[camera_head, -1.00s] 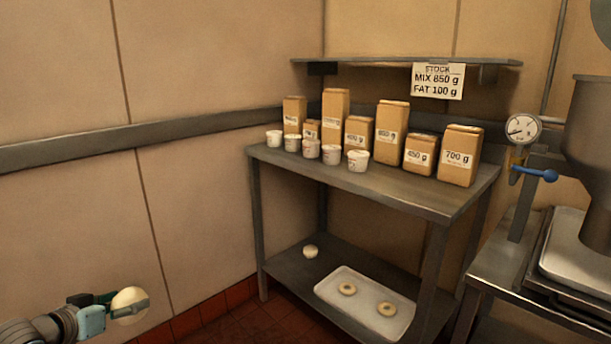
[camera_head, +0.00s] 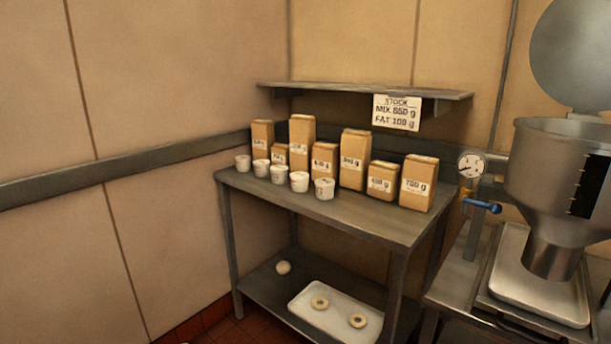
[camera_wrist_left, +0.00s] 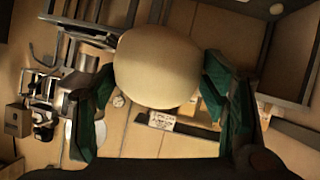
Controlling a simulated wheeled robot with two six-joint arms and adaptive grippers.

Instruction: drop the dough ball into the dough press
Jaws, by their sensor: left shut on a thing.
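The dough ball (camera_wrist_left: 157,68) is pale and round and fills the middle of the left wrist view. My left gripper (camera_wrist_left: 160,85) is shut on it, with a green finger on each side. Neither gripper shows in the head view now. The dough press may be the steel machine with a funnel-shaped hopper (camera_head: 555,180) at the right of the head view. Its round lid (camera_head: 578,55) is raised above it. The inside of the hopper is mostly hidden.
A steel table (camera_head: 345,222) holds several brown bags and white tubs. A gauge (camera_head: 470,165) and a blue-handled valve (camera_head: 483,206) stand beside the hopper.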

